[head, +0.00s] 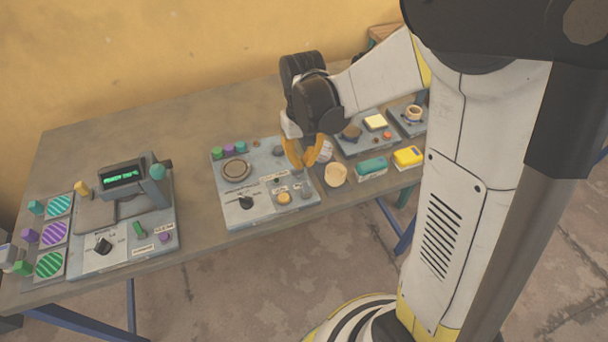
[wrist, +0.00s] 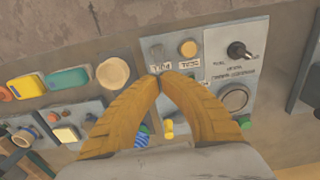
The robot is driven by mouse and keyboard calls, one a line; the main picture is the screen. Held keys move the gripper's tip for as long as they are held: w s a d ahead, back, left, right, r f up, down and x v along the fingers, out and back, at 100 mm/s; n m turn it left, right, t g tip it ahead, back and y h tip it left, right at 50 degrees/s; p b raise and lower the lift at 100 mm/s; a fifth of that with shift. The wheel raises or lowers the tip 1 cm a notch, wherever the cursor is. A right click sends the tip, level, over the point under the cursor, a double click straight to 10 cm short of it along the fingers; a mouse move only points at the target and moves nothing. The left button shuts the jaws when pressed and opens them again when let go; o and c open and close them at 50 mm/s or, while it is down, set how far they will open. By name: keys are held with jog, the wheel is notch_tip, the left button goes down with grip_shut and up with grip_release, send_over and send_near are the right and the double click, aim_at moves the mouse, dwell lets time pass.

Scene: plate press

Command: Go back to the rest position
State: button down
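My gripper (head: 306,164) hangs over the right part of the middle panel (head: 225,213), its orange fingers pointing down. In the wrist view the two fingertips (wrist: 162,78) meet, with nothing seen between them. They appear just beside the labels below the grey button and the orange button (wrist: 188,48). Whether the tips touch the panel I cannot tell. The middle panel also carries a black knob (head: 246,202) and a round dial (head: 235,169). My arm reaches in from the right, and my fingers hide part of the panel.
A press-like device with a green display (head: 122,176) stands at left, beside striped plates (head: 54,234). Right of my gripper are a tan bowl (head: 336,175), a teal block (head: 371,168), a yellow block (head: 408,157) and smaller panels (head: 352,148). The table's front edge is largely clear.

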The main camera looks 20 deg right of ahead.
jog(key=shift+r, duration=0.5)
jog(key=shift+r, duration=0.1)
jog(key=s+r+t, duration=0.7)
jog(key=s+r, duration=0.5)
jog(key=r, duration=0.1)
jog(key=shift+s, duration=0.4)
